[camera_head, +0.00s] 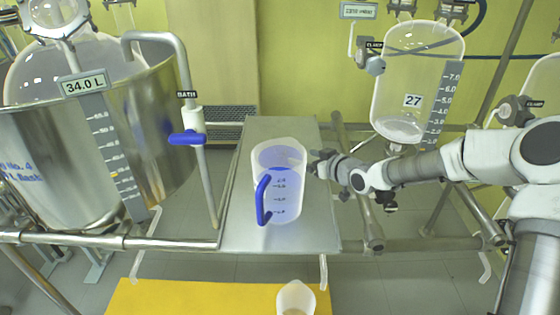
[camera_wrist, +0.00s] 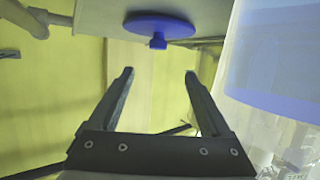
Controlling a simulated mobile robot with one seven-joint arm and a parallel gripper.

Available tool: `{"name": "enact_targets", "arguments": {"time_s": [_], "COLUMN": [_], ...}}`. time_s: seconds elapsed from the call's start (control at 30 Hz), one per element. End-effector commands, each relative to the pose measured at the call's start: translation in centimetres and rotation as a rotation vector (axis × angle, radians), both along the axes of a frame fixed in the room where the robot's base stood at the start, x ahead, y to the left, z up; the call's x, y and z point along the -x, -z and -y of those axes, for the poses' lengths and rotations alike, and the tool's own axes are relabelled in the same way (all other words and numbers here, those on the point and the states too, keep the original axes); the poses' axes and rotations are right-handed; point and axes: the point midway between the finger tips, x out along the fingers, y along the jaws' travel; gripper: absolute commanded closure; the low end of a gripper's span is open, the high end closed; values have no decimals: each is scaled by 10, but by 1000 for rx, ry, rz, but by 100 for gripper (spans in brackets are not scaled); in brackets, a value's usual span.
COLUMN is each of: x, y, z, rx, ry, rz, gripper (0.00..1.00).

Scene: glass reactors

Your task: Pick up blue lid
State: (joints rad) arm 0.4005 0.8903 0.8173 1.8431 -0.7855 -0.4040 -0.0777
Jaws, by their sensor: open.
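The blue lid (camera_wrist: 162,24) is a flat round disc with a small knob. It shows at the top middle of the wrist view, at the edge of a grey surface, its knob pointing down in that picture. My gripper (camera_wrist: 159,73) is open and empty; the lid is beyond its fingertips, roughly centred between them and apart from them. In the head view my gripper (camera_head: 318,163) is beside the right of a clear jug, and I cannot make out the lid separately there.
The clear jug (camera_head: 293,205) with a blue handle and bluish contents stands on a metal table (camera_head: 240,228). It also fills the right of the wrist view (camera_wrist: 285,60), close to my gripper. A steel bath (camera_head: 155,125) stands left; a glass vessel (camera_head: 415,75) hangs right.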

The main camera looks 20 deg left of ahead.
Motion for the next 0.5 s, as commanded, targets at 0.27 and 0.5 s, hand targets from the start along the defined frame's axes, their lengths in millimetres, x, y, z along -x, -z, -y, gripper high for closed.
{"name": "enact_targets", "arguments": {"time_s": [0.27,0.5], "x": [-35,-51], "y": [23,30], "z": [-40,-57], "rx": [1,2], "ry": [-1,1], "rz": [-2,-1], "gripper": [18,18]}}
